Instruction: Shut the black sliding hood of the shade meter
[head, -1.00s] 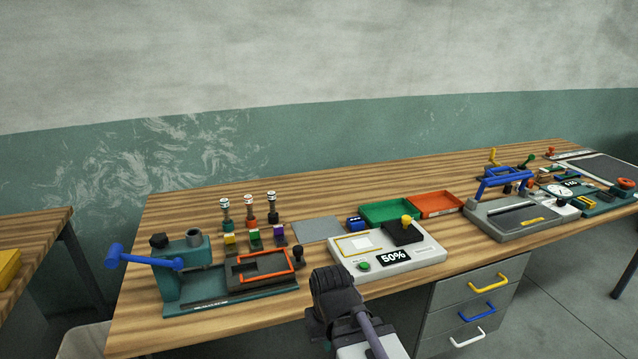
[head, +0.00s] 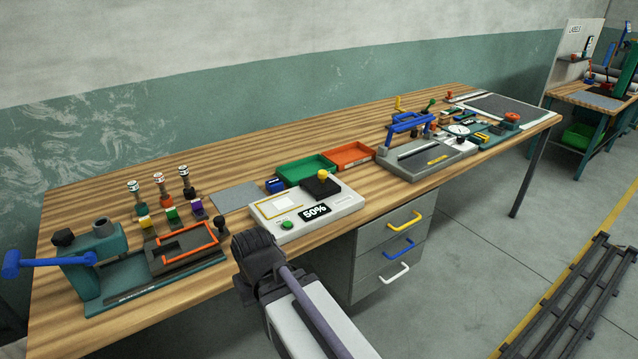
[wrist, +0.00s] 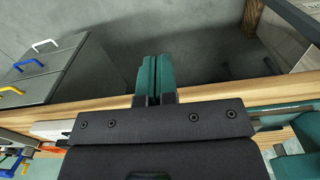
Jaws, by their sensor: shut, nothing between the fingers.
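The shade meter (head: 335,209) is a pale box on the bench, with a 50% display and a green button at its front. Its black sliding hood (head: 319,186) with a yellow knob (head: 323,174) sits at the back right of the top. A pale window framed in yellow lies uncovered to the left of the hood. My gripper shows in the wrist view (wrist: 155,75) with its two teal fingers together and nothing between them. In the head view my arm's dark wrist is at the bench's front edge, below and left of the meter. The fingertips are hidden there.
A green tray (head: 306,171) and an orange tray (head: 352,156) stand behind the meter. A teal press with a blue lever (head: 50,261) is at the left. A grey device with a blue handle (head: 408,122) stands to the right. Drawers (head: 385,245) are below the bench.

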